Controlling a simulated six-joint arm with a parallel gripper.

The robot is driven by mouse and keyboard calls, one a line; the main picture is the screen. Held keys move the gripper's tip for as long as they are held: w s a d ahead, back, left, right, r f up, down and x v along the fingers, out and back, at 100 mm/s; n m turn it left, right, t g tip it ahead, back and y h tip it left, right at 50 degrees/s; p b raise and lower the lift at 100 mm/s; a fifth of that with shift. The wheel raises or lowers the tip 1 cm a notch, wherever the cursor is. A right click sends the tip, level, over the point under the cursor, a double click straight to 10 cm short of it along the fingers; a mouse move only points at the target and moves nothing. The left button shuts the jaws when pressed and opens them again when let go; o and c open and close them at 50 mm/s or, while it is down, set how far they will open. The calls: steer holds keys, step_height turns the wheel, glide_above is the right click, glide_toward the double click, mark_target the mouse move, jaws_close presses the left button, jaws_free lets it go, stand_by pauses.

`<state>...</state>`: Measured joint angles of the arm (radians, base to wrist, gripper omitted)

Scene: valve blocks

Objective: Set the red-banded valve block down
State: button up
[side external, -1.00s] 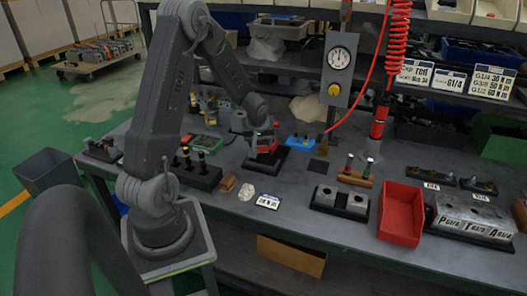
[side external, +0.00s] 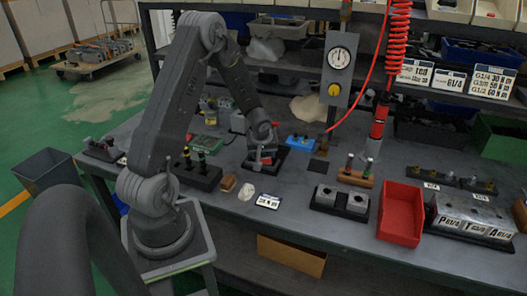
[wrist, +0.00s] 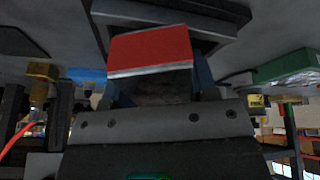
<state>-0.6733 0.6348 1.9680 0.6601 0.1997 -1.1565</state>
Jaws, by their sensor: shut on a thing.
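The red-banded valve block (wrist: 150,50) is between the fingers of my gripper (wrist: 158,78) in the wrist view, its red face toward the camera. My gripper is shut on it. In the side view my gripper (side external: 263,155) is low over a black plate (side external: 281,156) on the bench, and the arm and fingers cover most of the block. A dark stepped shape lies beyond the block in the wrist view. I cannot tell whether the block touches the plate.
A black rack with several knobbed posts (side external: 199,175) stands left of my gripper. A blue tray (side external: 299,142) and small dark square pad (side external: 318,166) lie to the right.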

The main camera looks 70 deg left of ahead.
steer(key=o, duration=1.3)
steer(key=shift+f, duration=0.1)
steer(key=shift+c, duration=0.2)
steer(key=a+v, duration=0.1)
steer(key=v, duration=1.2)
steer(key=s+d+r+m+t, duration=0.1)
steer(key=d+r+m, duration=0.2)
steer(key=d+r, duration=0.2)
steer(key=s+d+r+m+t+h, duration=0.1)
steer(key=d+r+m, duration=0.3)
steer(key=d, duration=0.8)
step_height(320, 180, up, 2)
steer(key=shift+s+r, duration=0.15)
steer(key=shift+s, duration=0.45)
steer(key=shift+o, duration=0.3)
steer(key=s+d+r+m+t+h, duration=0.1)
steer(key=s+d+r+m+h, duration=0.1)
steer(key=s+d+m, duration=0.4)
steer(key=s+d+r, duration=0.1)
steer(key=s+d, duration=0.1)
steer(key=d, duration=0.2)
steer(key=shift+s+d+r+m+h, duration=0.2)
steer(key=shift+s+m+h, duration=0.1)
steer(key=shift+h, duration=0.1)
steer(key=shift+o, duration=0.9)
steer(key=shift+s+d, duration=0.15)
steer(key=shift+s, duration=0.05)
steer(key=shift+o, duration=0.8)
